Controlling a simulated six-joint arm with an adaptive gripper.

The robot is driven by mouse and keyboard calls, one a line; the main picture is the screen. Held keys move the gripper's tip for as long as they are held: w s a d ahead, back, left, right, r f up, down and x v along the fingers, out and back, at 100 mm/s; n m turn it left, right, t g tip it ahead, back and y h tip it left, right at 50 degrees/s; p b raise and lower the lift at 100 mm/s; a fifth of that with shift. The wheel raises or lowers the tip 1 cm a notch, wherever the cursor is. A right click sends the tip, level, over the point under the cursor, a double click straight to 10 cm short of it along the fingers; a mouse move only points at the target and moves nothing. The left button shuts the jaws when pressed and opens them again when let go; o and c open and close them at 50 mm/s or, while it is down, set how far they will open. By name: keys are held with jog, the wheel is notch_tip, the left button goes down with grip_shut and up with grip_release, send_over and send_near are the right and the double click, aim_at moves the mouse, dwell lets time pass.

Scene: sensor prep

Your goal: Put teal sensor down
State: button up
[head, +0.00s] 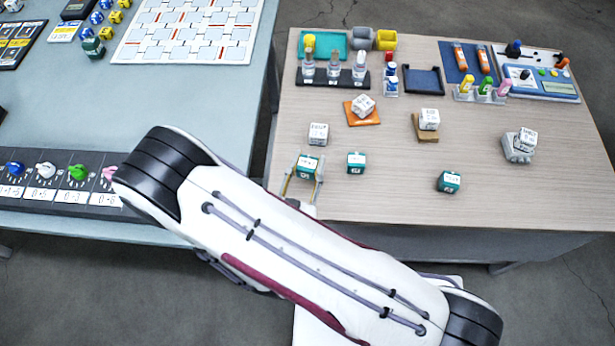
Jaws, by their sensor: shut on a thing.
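My gripper (303,182) is at the near left part of the wooden table (400,190). It is shut on a teal sensor (307,167), a small cube with a white label on top. Its fingers lie on either side of the cube. I cannot tell whether the cube touches the table. A second teal cube (356,162) stands just to the right of the gripper. A third teal cube (448,182) stands further right. The gripper's palm is partly hidden behind my arm.
A white cube (318,134) stands just beyond the gripper. A vial rack (333,78) and trays line the back. Clear wood lies between the teal cubes.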

aim_at(302, 197)
jog(key=shift+f, duration=1.4)
jog(key=shift+f, duration=1.9)
jog(key=shift+f, duration=0.15)
jog(key=o, duration=1.2)
jog(key=shift+s, duration=0.15)
jog(key=shift+v, duration=2.35)
jog(key=shift+o, duration=0.5)
